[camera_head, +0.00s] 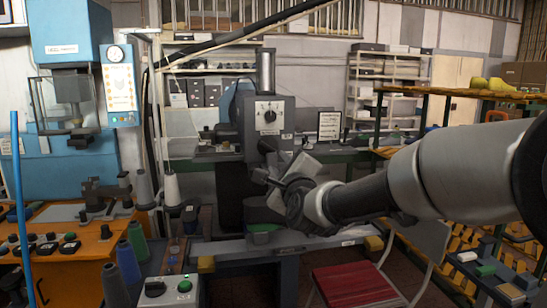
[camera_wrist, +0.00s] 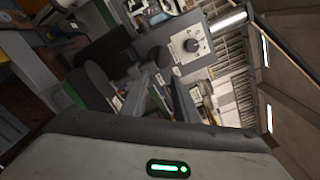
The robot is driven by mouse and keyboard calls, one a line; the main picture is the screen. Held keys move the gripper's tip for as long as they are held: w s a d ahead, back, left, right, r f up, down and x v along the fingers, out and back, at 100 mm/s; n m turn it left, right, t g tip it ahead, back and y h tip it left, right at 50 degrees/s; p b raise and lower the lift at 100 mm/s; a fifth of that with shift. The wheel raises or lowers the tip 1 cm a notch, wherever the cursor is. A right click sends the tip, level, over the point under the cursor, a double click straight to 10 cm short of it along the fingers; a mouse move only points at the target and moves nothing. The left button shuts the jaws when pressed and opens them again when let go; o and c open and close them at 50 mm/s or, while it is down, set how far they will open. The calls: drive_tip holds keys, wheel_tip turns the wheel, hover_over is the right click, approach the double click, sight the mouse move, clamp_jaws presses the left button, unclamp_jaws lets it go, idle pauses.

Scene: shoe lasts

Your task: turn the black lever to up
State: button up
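The grey machine head (camera_head: 268,122) with a round dial stands in the middle of the head view. A small black part, apparently the black lever (camera_head: 267,145), shows below the dial, close to my gripper (camera_head: 272,172). Its exact tilt cannot be told, as my gripper and wrist partly cover that area. In the wrist view the machine head (camera_wrist: 175,38) appears turned sideways, with its dial at the upper right. The two fingers of my gripper (camera_wrist: 165,78) stand apart, with no clearly held thing between them. I cannot tell whether a finger touches the lever.
A red-seated chair (camera_head: 352,284) stands in front, below my arm. An orange bench (camera_head: 85,250) with tools is at the left, with thread cones beside it. A control box (camera_head: 168,290) with a green button sits at the front. Shelves (camera_head: 480,94) stand at the right.

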sight(267, 147)
drive_tip(key=p+x, duration=0.2)
drive_tip(key=x, duration=1.5)
drive_tip(key=shift+f, duration=0.15)
drive_tip(key=shift+c, duration=0.4)
clamp_jaws()
